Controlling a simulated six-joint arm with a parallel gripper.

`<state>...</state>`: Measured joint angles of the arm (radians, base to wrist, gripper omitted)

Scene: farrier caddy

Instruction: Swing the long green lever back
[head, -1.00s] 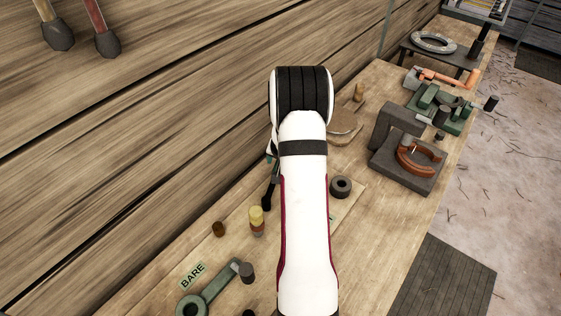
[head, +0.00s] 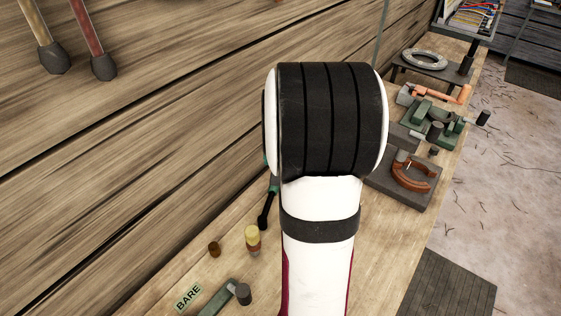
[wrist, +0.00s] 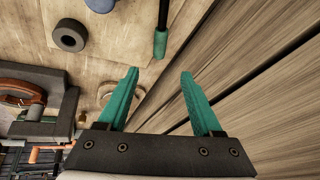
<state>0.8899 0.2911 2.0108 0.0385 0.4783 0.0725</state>
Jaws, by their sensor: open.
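A dark rod (head: 267,206) with a green grip lies near the back wall in the head view, partly hidden by my arm. In the wrist view its green grip (wrist: 160,44) lies beyond the gap between my fingertips, apart from them. A green bar with a dark knob (head: 214,299) is cut off at the bottom of the head view, by the label BARE. I cannot tell for certain which is the long green lever. My gripper (wrist: 160,73) is open and empty, with teal fingers apart; my arm hides it in the head view.
The plank wall (head: 160,130) stands close beside my gripper. A dark ring (wrist: 70,35) lies left in the wrist view. Green clamps (head: 440,120) and a dark block with a brown horseshoe-shaped piece (head: 410,175) stand right.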

